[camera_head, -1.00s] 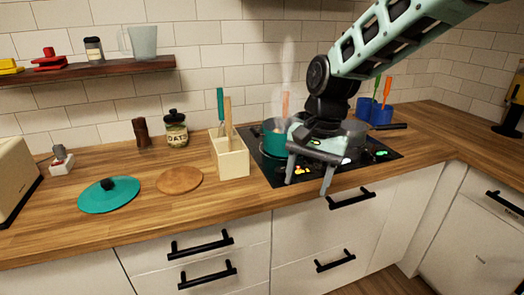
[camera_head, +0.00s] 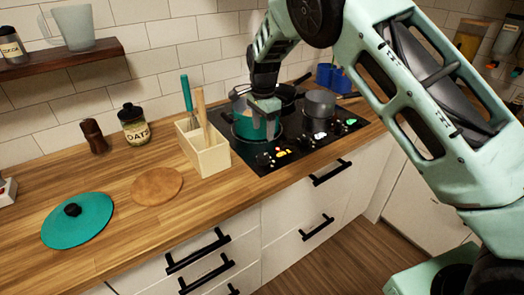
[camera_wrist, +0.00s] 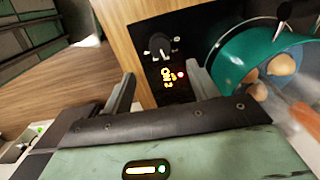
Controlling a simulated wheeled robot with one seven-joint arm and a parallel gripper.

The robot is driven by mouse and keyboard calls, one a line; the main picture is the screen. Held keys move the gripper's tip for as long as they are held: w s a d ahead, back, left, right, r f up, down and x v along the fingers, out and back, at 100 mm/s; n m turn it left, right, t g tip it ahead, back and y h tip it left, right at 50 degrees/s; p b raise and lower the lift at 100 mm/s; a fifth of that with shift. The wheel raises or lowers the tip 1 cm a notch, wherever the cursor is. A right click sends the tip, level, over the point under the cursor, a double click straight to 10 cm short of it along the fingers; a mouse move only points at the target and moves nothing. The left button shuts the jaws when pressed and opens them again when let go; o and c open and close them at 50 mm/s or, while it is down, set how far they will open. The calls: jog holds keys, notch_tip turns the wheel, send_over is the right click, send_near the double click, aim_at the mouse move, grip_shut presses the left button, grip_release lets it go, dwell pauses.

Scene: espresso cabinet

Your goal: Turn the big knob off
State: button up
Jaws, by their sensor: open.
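The black knob (camera_wrist: 160,46) with a pale pointer mark shows in the wrist view, on the dark cooktop near its edge. Beside it an orange lit display (camera_wrist: 167,74) appears to read "ON", with a red light close by. My gripper (camera_wrist: 160,85) is open, with the display between its two fingers in this view and the knob beyond them. No contact with the knob shows. In the head view my gripper (camera_head: 256,125) is in front of the teal pot, above the cooktop (camera_head: 262,168). Several lit marks line the cooktop's front; the knob is hard to pick out there.
The teal pot (camera_wrist: 232,60) holds round, pale food close to my right finger in the wrist view. A grey pot (camera_head: 319,104) stands further right. A cream utensil holder (camera_head: 211,155) is left of the cooktop. A teal lid (camera_head: 78,222) and a round board (camera_head: 157,186) lie further left.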

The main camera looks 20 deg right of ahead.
aim_at(263, 155)
notch_tip(263, 155, down, 11)
jog(key=p, duration=0.2)
jog(key=shift+r+p, duration=0.15)
jog(key=shift+p, duration=0.15)
jog(key=c, duration=1)
